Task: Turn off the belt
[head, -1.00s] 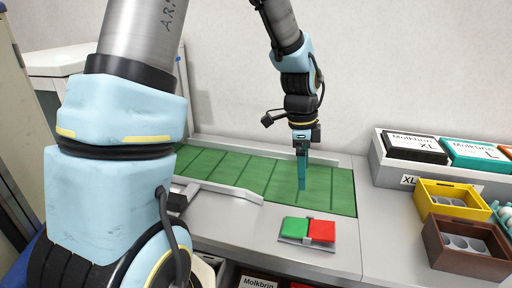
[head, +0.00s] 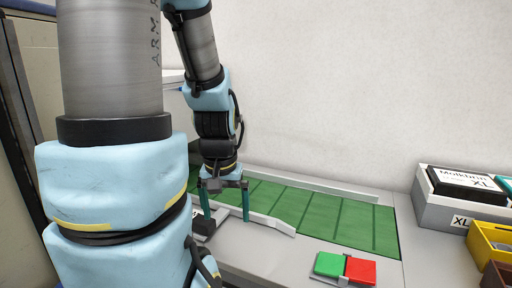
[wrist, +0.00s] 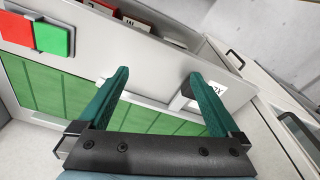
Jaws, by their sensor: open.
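The switch has a green button (head: 328,264) and a red button (head: 360,270) side by side on a grey base, on the counter in front of the belt. In the wrist view the red button (wrist: 15,28) and green button (wrist: 54,39) show at the upper left. The green belt (head: 350,222) runs along the counter, empty where it shows. My gripper (head: 226,215) points down with teal fingers spread and nothing between them. It is to the left of the switch, near the grey guide rail (head: 268,222). The wrist view also shows both fingers apart (wrist: 160,80).
A grey box with a black XL carton (head: 466,184) stands at the right. A yellow crate (head: 488,240) is in front of it, with a brown crate (head: 495,275) at the picture's edge. The counter around the switch is clear.

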